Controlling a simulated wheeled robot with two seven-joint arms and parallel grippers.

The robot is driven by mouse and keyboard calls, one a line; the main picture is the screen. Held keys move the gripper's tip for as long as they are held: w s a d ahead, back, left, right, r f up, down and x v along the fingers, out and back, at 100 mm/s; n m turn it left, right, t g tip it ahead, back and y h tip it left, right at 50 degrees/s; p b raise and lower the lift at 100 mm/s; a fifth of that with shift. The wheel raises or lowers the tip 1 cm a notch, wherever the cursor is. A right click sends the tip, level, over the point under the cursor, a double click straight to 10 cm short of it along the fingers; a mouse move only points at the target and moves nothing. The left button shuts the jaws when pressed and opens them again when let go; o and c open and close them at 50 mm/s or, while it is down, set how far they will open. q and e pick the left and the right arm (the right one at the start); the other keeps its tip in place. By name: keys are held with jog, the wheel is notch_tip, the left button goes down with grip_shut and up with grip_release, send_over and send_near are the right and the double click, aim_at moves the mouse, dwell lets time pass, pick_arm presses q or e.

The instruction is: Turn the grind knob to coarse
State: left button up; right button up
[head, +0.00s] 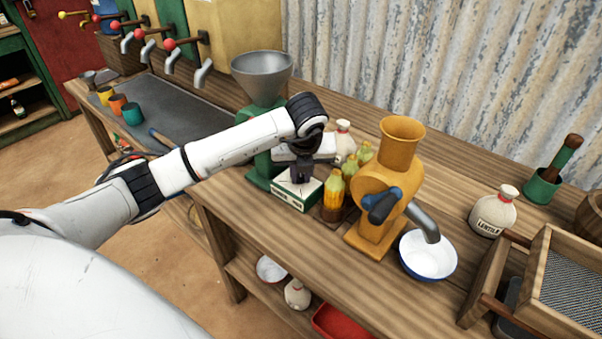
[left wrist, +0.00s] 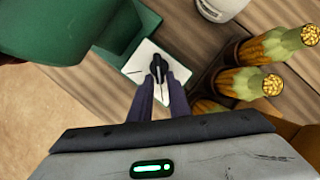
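The grind knob (left wrist: 157,74) is a small dark pointer knob on a white plate (left wrist: 140,62) with thin dark marks, seen in the left wrist view. The plate tops a green-sided box at the foot of the green grinder (head: 262,105), which has a grey hopper. My left gripper (head: 301,180) points down over this box, and its fingertips (left wrist: 160,80) are at the knob, one on each side. I cannot tell whether they press on it. In the head view the gripper hides the knob. My right gripper is not in view.
Beyond are an orange mill (head: 386,185), a white bowl (head: 428,256), a lentil sack (head: 494,212) and a wooden sieve box (head: 570,280). A row of taps is behind, left. The front bench edge is clear.

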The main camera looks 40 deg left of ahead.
pick_arm(q)
grip_shut()
jog(key=m+b, duration=0.2)
jog(key=a+m+h+b, duration=0.1)
jog(key=shift+s+f+t, duration=0.1)
jog(key=shift+s+t, duration=0.15)
jog(key=shift+t, duration=0.15)
jog(key=shift+s+a+m+h+b, duration=0.15)
jog(key=shift+m+h+b, duration=0.55)
jog(key=shift+m, duration=0.8)
jog(key=shift+o, duration=2.2)
grip_release()
